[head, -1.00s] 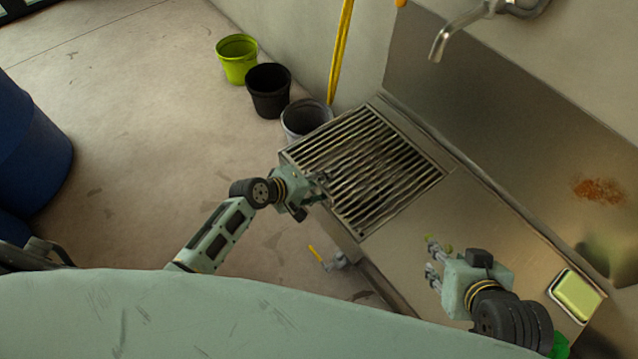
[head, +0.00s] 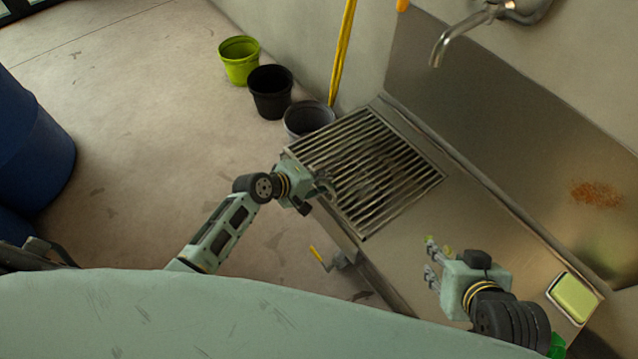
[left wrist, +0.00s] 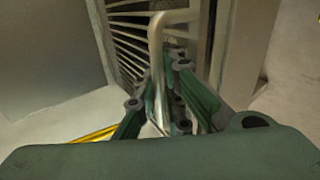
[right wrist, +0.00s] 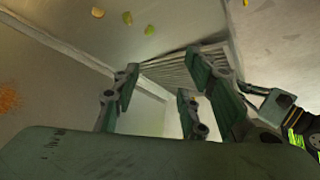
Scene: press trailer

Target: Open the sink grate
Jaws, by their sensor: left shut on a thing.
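The sink grate (head: 372,172) is a metal frame with slanting parallel slats, set in the left part of the steel counter. It looks closed or nearly so. My left gripper (head: 324,186) is at its near left edge. In the left wrist view my left fingers (left wrist: 163,112) are shut around a bent metal handle (left wrist: 157,45), with the grate's slats (left wrist: 132,40) behind it. My right gripper (head: 430,262) is open and empty above the counter, right of the grate. In the right wrist view its fingers (right wrist: 163,78) are apart, with the grate (right wrist: 178,70) beyond.
The steel counter (head: 400,275) has a green sponge in a dish (head: 574,298) at right. A tap (head: 460,32) hangs from the wall. Green, black and grey buckets (head: 239,62) stand behind the grate. A yellow-handled valve (head: 318,256) sits below the counter's front edge.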

